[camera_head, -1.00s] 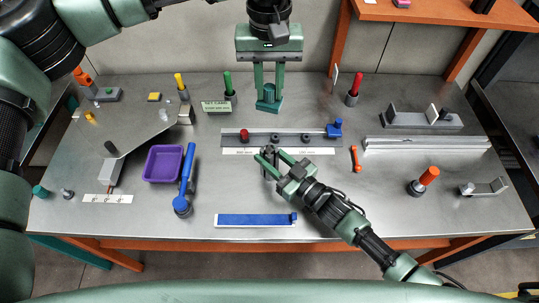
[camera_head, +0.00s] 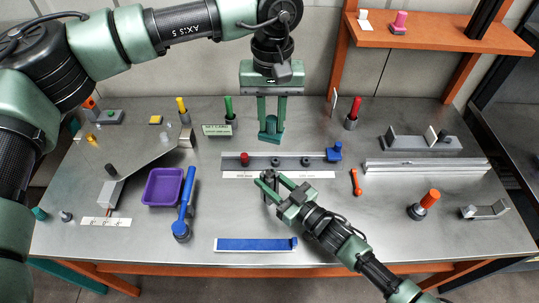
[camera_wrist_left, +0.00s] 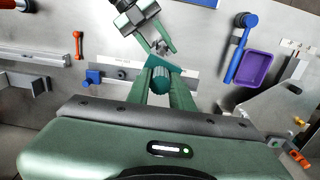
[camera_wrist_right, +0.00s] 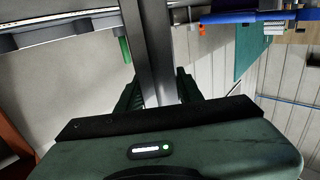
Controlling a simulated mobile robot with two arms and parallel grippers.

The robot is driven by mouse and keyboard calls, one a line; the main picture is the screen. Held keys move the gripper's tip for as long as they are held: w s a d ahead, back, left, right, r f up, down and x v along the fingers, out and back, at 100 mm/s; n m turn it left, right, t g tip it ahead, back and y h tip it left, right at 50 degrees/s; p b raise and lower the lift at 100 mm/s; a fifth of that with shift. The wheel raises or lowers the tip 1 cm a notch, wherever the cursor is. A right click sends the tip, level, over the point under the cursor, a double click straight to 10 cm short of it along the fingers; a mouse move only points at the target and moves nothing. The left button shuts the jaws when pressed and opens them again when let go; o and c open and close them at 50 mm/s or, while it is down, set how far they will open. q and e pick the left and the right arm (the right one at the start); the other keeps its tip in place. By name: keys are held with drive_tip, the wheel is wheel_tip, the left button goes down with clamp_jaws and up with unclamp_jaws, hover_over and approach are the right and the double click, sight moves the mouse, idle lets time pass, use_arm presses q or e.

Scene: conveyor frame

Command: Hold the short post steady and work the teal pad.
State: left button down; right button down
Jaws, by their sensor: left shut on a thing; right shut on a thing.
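The teal pad (camera_head: 270,133) is held between the fingers of my left gripper (camera_head: 270,117), above the back-centre of the table and behind the long grey rail. In the left wrist view the pad (camera_wrist_left: 160,80) shows its ribbed round end between the jaws. My right gripper (camera_head: 273,187) is shut on the short grey post (camera_head: 268,183), in front of the rail. The post (camera_wrist_right: 152,45) also runs up between the fingers in the right wrist view. The pad and post are apart in the head view. The post's foot is hard to make out.
The grey rail (camera_head: 275,161) with red, dark and blue knobs lies between the two grippers. A purple tray (camera_head: 150,199) and a blue-handled tool (camera_head: 187,205) lie to the left. A blue strip (camera_head: 255,244) lies in front, an orange tool (camera_head: 355,182) to the right.

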use_arm(q)
drive_tip(key=f, duration=1.5)
drive_tip(key=shift+s+d, duration=0.3)
wheel_tip(320, 180, up, 8)
drive_tip(key=s+d, duration=0.2)
idle(0.5)
drive_tip(key=shift+s+d, duration=0.1)
idle(0.4)
